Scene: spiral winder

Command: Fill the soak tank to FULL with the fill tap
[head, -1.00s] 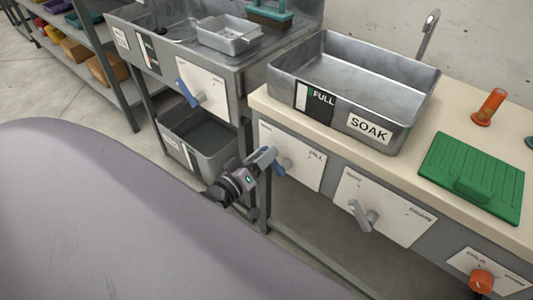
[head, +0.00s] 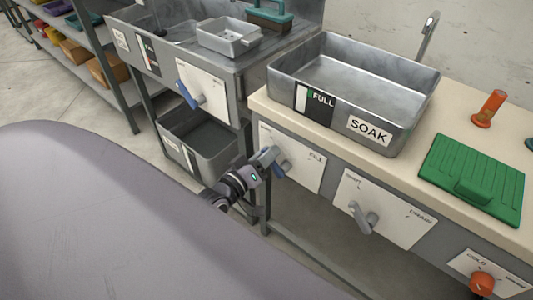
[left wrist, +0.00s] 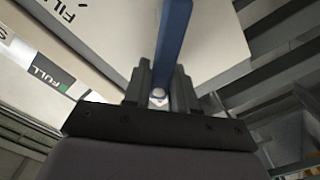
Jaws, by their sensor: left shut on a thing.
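The soak tank (head: 285,86) is a grey metal basin on the counter, marked SOAK. A pale, level surface (head: 350,82) shows inside it, and I cannot tell its depth. A black gauge panel (head: 314,104) on its front reads FULL beside a green mark and a white strip. Below is the white plate (head: 307,165) marked FILL, with the blue fill tap lever (head: 284,170). My left gripper (head: 270,157) is shut on this lever. In the left wrist view the blue lever (left wrist: 174,42) rises between the fingers (left wrist: 160,92). My right gripper is not in view.
A grey drain lever (head: 364,217) and an orange knob (head: 482,283) sit on plates to the right. A sink unit with another blue lever (head: 188,95) stands left, above a grey bin (head: 205,150).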

